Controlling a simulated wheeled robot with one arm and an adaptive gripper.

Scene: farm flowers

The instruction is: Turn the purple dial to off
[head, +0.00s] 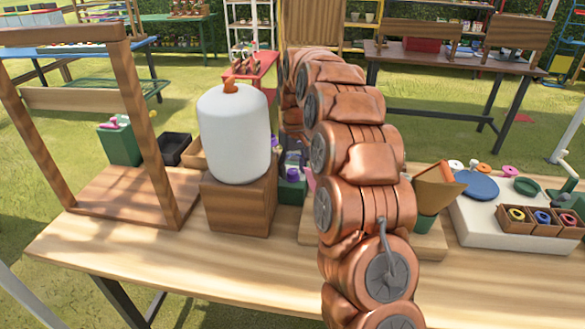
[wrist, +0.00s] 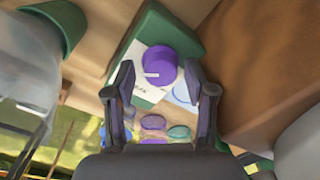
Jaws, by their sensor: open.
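The purple dial (wrist: 160,65) is a round knob with a short white mark on its side. It sits on a white label plate on a green base (wrist: 150,22). In the head view the dial (head: 293,174) shows small on the green base (head: 290,192), between the white tank and my arm. My gripper (wrist: 163,96) is open. In the wrist view its two dark fingers stand apart, left and right, with the dial between and just beyond their tips. I cannot tell whether they touch it. The label's writing is too small to read.
A white tank (head: 235,135) on a wooden block (head: 240,203) stands close on the left. A wooden frame (head: 142,125) is farther left. A white board (head: 510,225) with coloured spools is at the right. The table's front edge is clear.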

